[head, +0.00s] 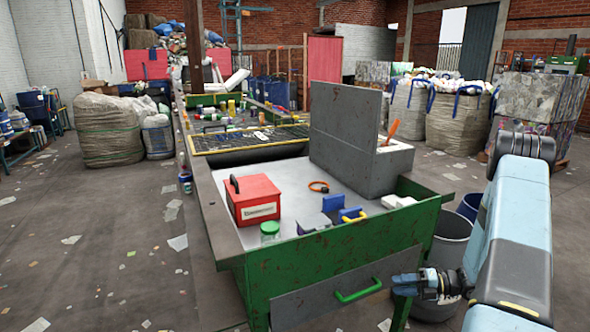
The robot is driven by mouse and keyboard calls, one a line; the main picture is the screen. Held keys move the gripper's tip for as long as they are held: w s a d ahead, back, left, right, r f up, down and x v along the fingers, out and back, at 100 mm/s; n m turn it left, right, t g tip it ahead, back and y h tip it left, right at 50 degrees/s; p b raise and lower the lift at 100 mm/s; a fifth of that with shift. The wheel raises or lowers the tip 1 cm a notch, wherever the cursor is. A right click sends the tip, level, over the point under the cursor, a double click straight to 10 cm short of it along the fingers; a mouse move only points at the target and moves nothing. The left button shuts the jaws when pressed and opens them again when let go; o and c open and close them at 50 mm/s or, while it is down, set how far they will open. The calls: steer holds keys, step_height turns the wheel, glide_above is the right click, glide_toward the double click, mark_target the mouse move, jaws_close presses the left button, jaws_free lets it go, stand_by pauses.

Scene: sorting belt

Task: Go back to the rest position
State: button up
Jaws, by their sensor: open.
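My arm comes in from the right side of the head view. My gripper (402,285) is low in front of the green sorting table (432,222), to the right of the green handle (358,290) on the table's grey front panel (300,304). The fingers point left and look apart from the handle, with nothing seen between them. They are small and dark here, so the gap between them is hard to make out. The grey panel looks tilted against the table front; whether it is a drawer or a flap I cannot tell.
On the table top are a red box (254,201), a green-lidded jar (270,231), an orange ring (319,186), blue blocks (333,202) and a grey upright panel (343,120). The belt (250,139) runs behind. A grey bin (450,245) stands close behind my gripper. Left floor is mostly open.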

steer(key=s+a+r+n+g+h, duration=0.2)
steer(key=s+a+r+n, duration=0.1)
steer(key=r+n, duration=0.5)
steer(key=s+a+r+n+g+h, duration=0.1)
steer(key=s+a+r+n+h, duration=0.25)
steer(key=r, duration=0.65)
steer(key=s+a+r+n+g+h, duration=0.15)
steer(key=a+r+n, duration=0.25)
steer(key=r+n, duration=0.4)
steer(key=s+a+r+n+t+h, duration=0.2)
steer(key=s+r+n+t+h, duration=0.4)
steer(key=s+r+n, duration=1)
steer(key=shift+s+a+r+n+h, duration=0.3)
steer(key=shift+s+n+h, duration=0.6)
steer(key=shift+s+n, duration=0.55)
